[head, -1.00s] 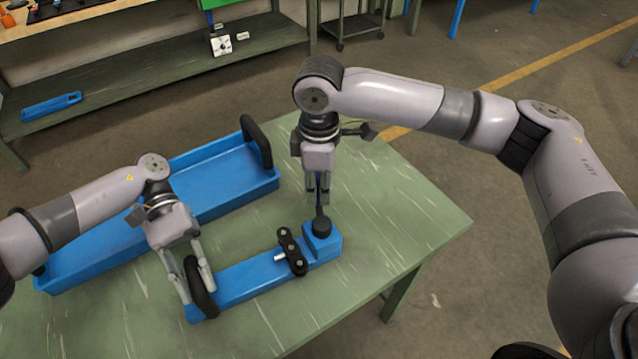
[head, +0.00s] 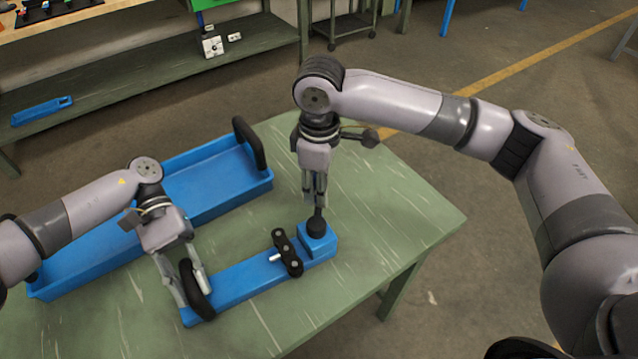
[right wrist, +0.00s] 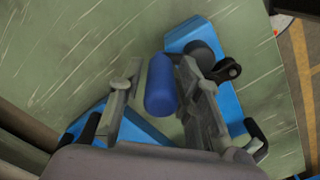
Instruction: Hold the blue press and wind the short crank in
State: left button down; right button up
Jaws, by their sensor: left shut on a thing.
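The blue press (head: 240,282) lies on the table, a long bar with a black loop handle at its left end and a raised block at its right end. My left gripper (head: 192,290) is shut on the loop handle. A black round hub (head: 316,228) sits on the block, with a dark stem rising from it, apparently the short crank. My right gripper (head: 314,198) points down above the hub. In the right wrist view a blue cylindrical grip (right wrist: 161,86) stands between its open fingers, close to the right finger, with a gap at the left one.
A black chain piece (head: 287,252) with a metal pin lies across the bar. A long blue tray (head: 215,185) with a black handle stands behind on the green table (head: 400,220). The table's right side is clear. A shelf bench (head: 150,75) stands behind.

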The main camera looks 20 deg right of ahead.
pick_arm(q)
jog(key=shift+f, duration=0.1)
pick_arm(e)
jog(key=shift+o, duration=1)
notch_tip(320, 180, up, 12)
pick_arm(q)
jog(key=c, duration=1.3)
grip_release()
